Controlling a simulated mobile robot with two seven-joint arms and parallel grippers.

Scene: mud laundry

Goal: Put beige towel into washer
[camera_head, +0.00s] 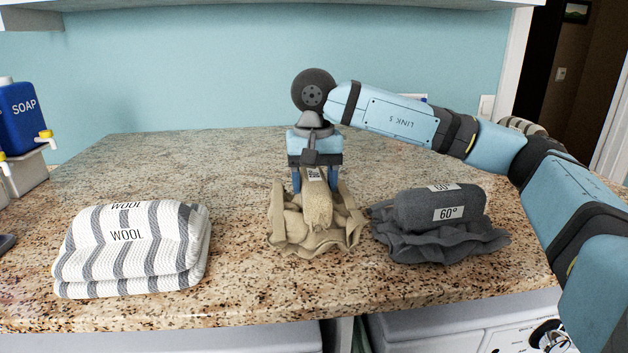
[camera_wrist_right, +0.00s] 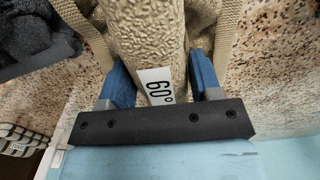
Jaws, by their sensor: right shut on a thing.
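The beige towel (camera_head: 314,226) lies crumpled on the granite counter in the middle of the head view, with a rolled part on top that carries a white label. My right gripper (camera_head: 317,180) comes down on it from above, its blue fingers on either side of the rolled part and shut on it. In the right wrist view the beige towel (camera_wrist_right: 150,35) sits between the two blue fingers (camera_wrist_right: 160,85), with a "60°" label facing the camera. The towel's lower folds appear to rest on the counter. My left gripper is not in view. The washer's drum opening is not clearly seen.
A striped towel marked WOOL (camera_head: 130,250) lies on the left, and a dark grey towel marked 60° (camera_head: 437,222) lies close on the right. A blue soap container (camera_head: 20,118) stands at far left. White appliance tops (camera_head: 440,325) show below the counter's front edge. The counter behind is clear.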

